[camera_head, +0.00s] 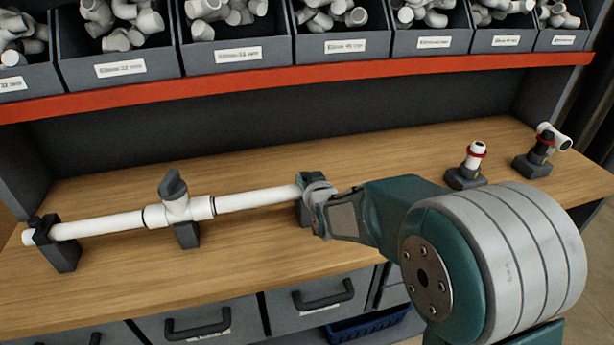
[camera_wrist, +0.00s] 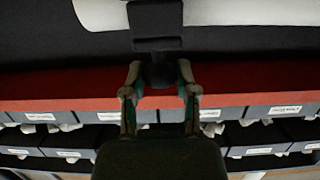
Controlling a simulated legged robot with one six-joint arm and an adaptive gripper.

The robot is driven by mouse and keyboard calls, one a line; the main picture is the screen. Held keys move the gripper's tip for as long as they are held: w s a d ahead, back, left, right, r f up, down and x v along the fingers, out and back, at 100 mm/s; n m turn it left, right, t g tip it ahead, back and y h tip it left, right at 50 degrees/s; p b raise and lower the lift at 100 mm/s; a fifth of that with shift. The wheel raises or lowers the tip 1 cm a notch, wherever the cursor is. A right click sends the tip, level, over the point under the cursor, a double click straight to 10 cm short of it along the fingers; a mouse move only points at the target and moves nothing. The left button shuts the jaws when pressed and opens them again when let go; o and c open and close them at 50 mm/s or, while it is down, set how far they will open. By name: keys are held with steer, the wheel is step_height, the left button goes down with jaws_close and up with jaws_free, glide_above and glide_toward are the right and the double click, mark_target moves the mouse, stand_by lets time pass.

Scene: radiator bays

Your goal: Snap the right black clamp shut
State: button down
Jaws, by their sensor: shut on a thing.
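A white pipe (camera_head: 255,197) runs across the wooden bench and has a valve with a dark grey handle (camera_head: 173,186) in its middle. The right black clamp (camera_head: 304,214) stands at the pipe's right end, partly hidden by my gripper (camera_head: 314,190). In the wrist view, the fingers of my gripper (camera_wrist: 159,74) close on a dark narrow part of the right black clamp (camera_wrist: 155,24). Whether the clamp is latched cannot be told. A left black clamp (camera_head: 60,248) holds the pipe's left end, and a dark support (camera_head: 187,236) stands under the valve.
Two dark holders (camera_head: 465,180) (camera_head: 533,165) with white fittings stand at the bench's right. Bins of white elbows (camera_head: 120,68) sit above a red shelf edge (camera_head: 300,83). Drawers with handles (camera_head: 322,296) are below the bench. The bench's front strip is clear.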

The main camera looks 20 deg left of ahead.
steer(key=shift+s+f, duration=0.1)
steer(key=shift+f, duration=0.25)
steer(key=shift+c, duration=1.9)
jaws_free()
steer(key=shift+r, duration=0.15)
steer(key=shift+r, duration=0.1)
steer(key=v, duration=1.1)
steer(key=shift+s+d, duration=0.25)
steer(key=shift+s, duration=0.1)
